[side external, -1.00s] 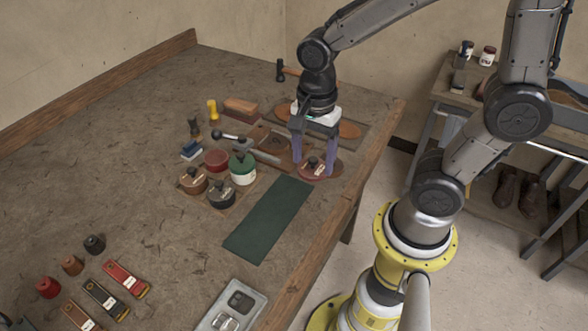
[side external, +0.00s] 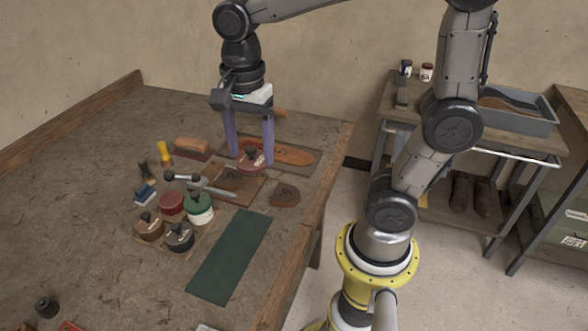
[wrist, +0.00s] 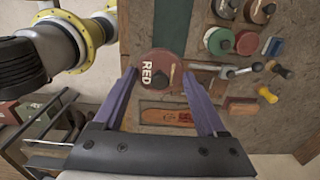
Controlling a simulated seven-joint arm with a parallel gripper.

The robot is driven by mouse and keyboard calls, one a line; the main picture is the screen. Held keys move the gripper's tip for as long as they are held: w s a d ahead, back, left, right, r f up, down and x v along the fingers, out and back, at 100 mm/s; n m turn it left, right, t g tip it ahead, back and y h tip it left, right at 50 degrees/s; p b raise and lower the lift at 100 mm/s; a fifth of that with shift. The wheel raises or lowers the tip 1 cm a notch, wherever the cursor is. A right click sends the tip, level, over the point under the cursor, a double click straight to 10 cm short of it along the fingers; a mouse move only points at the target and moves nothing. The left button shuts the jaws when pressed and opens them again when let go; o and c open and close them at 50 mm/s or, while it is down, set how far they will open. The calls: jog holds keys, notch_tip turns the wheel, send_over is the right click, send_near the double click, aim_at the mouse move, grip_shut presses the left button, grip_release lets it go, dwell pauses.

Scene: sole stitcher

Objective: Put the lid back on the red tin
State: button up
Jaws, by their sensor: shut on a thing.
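The lid is a dark red disc with a dark knob and the label "RED". My gripper (side external: 252,163) is shut on the lid (side external: 250,168) and holds it roughly level above the bench. In the wrist view the lid (wrist: 150,64) sits between the fingertips (wrist: 159,74) of my gripper. The red tin (side external: 171,204) stands without a lid on the bench, left of and nearer than my gripper, and shows red inside. The red tin also shows in the wrist view (wrist: 248,43), right of the lid.
A green tin (side external: 199,210), a brown tin (side external: 149,228) and a black tin (side external: 180,238) stand close around the red tin. A hammer-like tool (side external: 208,188) lies just behind them. A brown leather piece (side external: 285,195) lies near the bench edge. The green mat (side external: 230,257) is clear.

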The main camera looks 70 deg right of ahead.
jog(key=w+a, duration=0.1)
jog(key=w, duration=0.9)
send_over(170, 199)
notch_tip(170, 199, down, 8)
jog(key=shift+f, duration=3.75)
jog(key=shift+f, duration=0.2)
jog(key=o, duration=1.2)
jog(key=shift+o, duration=0.2)
